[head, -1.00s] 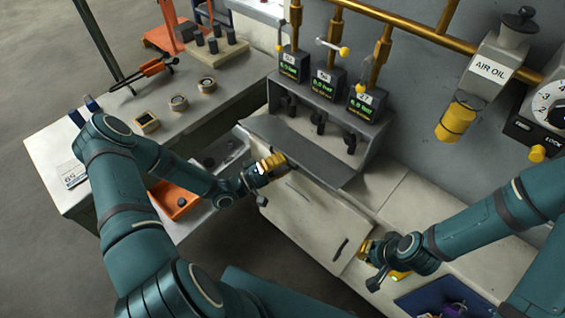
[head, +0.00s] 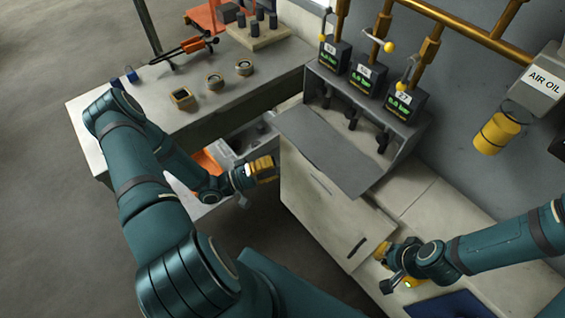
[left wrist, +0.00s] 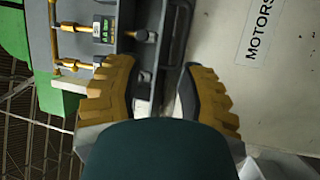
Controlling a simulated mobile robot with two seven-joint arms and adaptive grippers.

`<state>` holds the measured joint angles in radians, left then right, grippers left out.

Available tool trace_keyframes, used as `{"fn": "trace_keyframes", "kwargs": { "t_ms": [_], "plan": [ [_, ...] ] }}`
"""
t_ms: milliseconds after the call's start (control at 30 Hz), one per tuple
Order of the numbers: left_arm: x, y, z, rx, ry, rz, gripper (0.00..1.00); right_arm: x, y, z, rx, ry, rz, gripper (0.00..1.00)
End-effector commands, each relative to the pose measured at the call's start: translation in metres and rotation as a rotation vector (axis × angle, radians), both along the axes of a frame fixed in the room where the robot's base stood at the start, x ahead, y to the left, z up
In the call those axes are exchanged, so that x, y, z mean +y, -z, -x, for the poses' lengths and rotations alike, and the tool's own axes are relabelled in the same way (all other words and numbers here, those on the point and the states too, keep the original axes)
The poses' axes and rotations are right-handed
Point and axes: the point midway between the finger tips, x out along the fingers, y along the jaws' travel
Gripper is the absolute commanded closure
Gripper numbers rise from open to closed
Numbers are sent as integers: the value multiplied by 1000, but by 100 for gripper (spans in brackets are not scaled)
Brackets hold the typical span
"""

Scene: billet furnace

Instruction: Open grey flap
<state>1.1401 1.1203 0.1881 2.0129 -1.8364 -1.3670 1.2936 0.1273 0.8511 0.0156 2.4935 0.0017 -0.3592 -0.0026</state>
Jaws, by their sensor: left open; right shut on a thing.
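The grey flap (head: 325,152) is a flat dark grey panel. It sticks out from the front of the grey valve box (head: 405,133), over the top of a white cabinet door (head: 312,203), leaving the box front open. My left gripper (head: 276,168) is open and empty, just left of the flap's front edge and apart from it. In the left wrist view, its yellow fingers (left wrist: 158,92) are spread, with the box behind. My right gripper (head: 386,252) is at the white door's right edge and seems shut on it; the contact is mostly hidden.
Several gauges with brass pipes (head: 365,75) stand on the box. A white bench (head: 150,125) with small parts is at left. An orange bin (head: 207,163) lies behind my left forearm. A blue tray (head: 450,305) is at the lower right. The floor at lower left is clear.

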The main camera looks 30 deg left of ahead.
Motion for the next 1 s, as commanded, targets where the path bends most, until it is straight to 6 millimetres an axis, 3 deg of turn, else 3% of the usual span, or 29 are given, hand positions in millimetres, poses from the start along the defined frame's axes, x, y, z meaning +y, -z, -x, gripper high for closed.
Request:
{"fn": "trace_keyframes", "kwargs": {
  "t_ms": [300, 400, 467, 733, 1000],
  "plan": [
    [1, 0, 1, 0, 0, 0, 62, 0, 0, 0, 0, 0, 0, 100],
    [1, 1, -1, 15, -17, 10, 97, 0, -1, 0, 0, 0, 0, 100],
    [2, 2, -5, 49, -53, 31, 100, 0, -2, 0, 1, 0, 0, 100],
    [14, 22, -35, 481, -388, 334, 100, 0, -14, 2, 6, -1, -1, 100],
    [-4, 38, -24, 1021, -567, 818, 100, 1, -25, 5, 11, -2, -3, 100]
  ]
}}
